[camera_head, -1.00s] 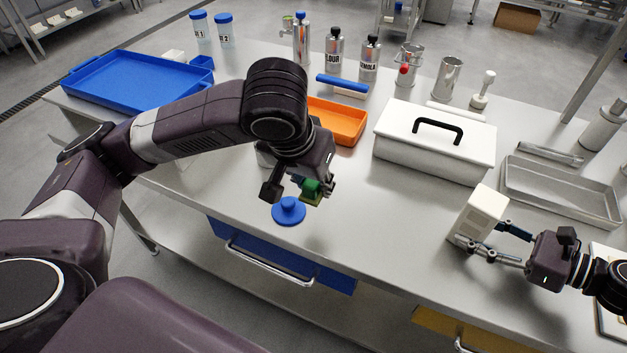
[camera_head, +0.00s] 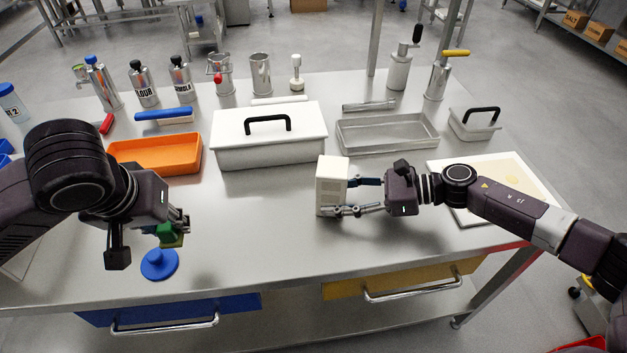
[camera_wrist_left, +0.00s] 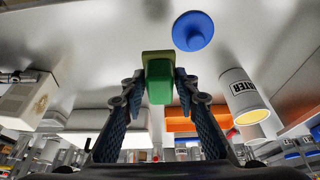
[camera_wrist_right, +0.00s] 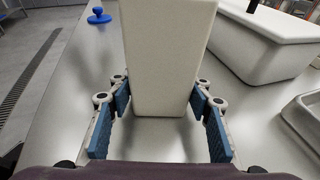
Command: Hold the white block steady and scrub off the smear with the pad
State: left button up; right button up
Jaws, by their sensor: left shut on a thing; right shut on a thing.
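The white block (camera_head: 331,187) stands upright on the steel table in the head view. My right gripper (camera_head: 350,196) is shut on it from the right; in the right wrist view its fingers flank the block (camera_wrist_right: 170,60). My left gripper (camera_head: 172,228) is shut on a green pad (camera_head: 171,238), held above the table, well left of the block and apart from it. The pad (camera_wrist_left: 159,82) sits between the fingertips in the left wrist view. There the block (camera_wrist_left: 24,98) shows at the left, with a faint yellowish smear (camera_wrist_left: 40,105) on one face.
A blue knobbed disc (camera_head: 159,264) lies beneath my left gripper. An orange tray (camera_head: 155,153), a white lidded box (camera_head: 268,150) and a metal tray (camera_head: 388,133) stand behind. A labelled container (camera_wrist_left: 240,90) shows in the left wrist view. The table between pad and block is clear.

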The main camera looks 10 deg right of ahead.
pick_arm(q)
jog(key=w+d+f+n+g+h, duration=0.1)
jog(key=w+d+h, duration=0.4)
jog(key=d, duration=0.1)
jog(key=w+d+f+n+g+h, duration=0.1)
jog(key=w+d+f+h, duration=0.1)
jog(key=w+d+h, duration=0.3)
jog(key=w+d+f+n+g+h, duration=0.1)
jog(key=w+d+f+h, duration=0.1)
jog(key=w+d+h, duration=0.3)
jog(key=shift+d+n+h, duration=0.3)
jog(key=shift+d+h, duration=0.4)
jog(key=shift+d, duration=0.4)
jog(key=shift+w+d+f+n, duration=0.2)
jog(key=shift+w+f+n, duration=0.1)
jog(key=shift+f, duration=0.15)
jog(key=shift+s+d, duration=0.25)
jog(key=shift+d, duration=0.55)
jog(key=shift+s+d, duration=0.2)
jog(key=shift+d, duration=0.55)
jog(key=shift+s+d, duration=0.25)
jog(key=shift+d, duration=0.55)
jog(key=shift+s+d, duration=0.25)
jog(key=shift+d, duration=0.7)
